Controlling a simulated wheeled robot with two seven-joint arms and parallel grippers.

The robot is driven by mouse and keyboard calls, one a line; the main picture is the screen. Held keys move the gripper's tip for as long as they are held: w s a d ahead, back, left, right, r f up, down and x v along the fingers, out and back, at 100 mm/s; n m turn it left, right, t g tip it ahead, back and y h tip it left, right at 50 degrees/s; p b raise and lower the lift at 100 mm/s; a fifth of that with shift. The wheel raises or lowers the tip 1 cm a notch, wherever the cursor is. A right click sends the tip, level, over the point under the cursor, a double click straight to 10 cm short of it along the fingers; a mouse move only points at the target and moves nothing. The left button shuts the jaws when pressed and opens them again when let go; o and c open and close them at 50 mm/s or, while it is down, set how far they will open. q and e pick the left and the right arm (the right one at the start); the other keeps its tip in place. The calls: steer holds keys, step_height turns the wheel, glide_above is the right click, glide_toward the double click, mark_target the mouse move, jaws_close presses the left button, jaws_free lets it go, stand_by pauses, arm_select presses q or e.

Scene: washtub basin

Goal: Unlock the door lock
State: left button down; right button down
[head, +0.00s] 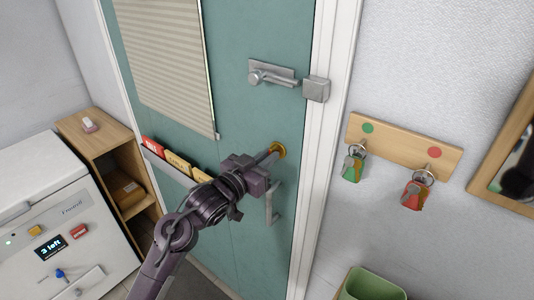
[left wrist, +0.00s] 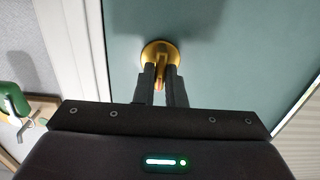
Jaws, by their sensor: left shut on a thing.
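The teal door (head: 232,120) carries a round brass lock (head: 279,149) near its right edge, above a grey pull handle (head: 272,204). In the left wrist view the brass lock (left wrist: 154,49) has a raised turn tab (left wrist: 161,71) that stands roughly upright in the picture. My left gripper (head: 271,155) is at the lock, with its two fingers (left wrist: 163,80) shut on the tab, one on each side. The fingers hide part of the tab and the lock's lower rim. My right gripper is not in view.
A silver slide latch (head: 271,75) sits above, with its keeper (head: 316,89) on the white frame (head: 322,150). A wooden key rack (head: 400,145) hangs right with green and red-tagged keys. A folder holder (head: 168,168) is on the door. A white appliance (head: 60,215) stands left.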

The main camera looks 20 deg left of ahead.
arm_select(q)
steer(key=c, duration=1.5)
jaws_free()
steer(key=b+v, duration=0.3)
steer(key=v, duration=0.4)
steer(key=shift+s, duration=0.35)
steer(key=shift+a, duration=0.15)
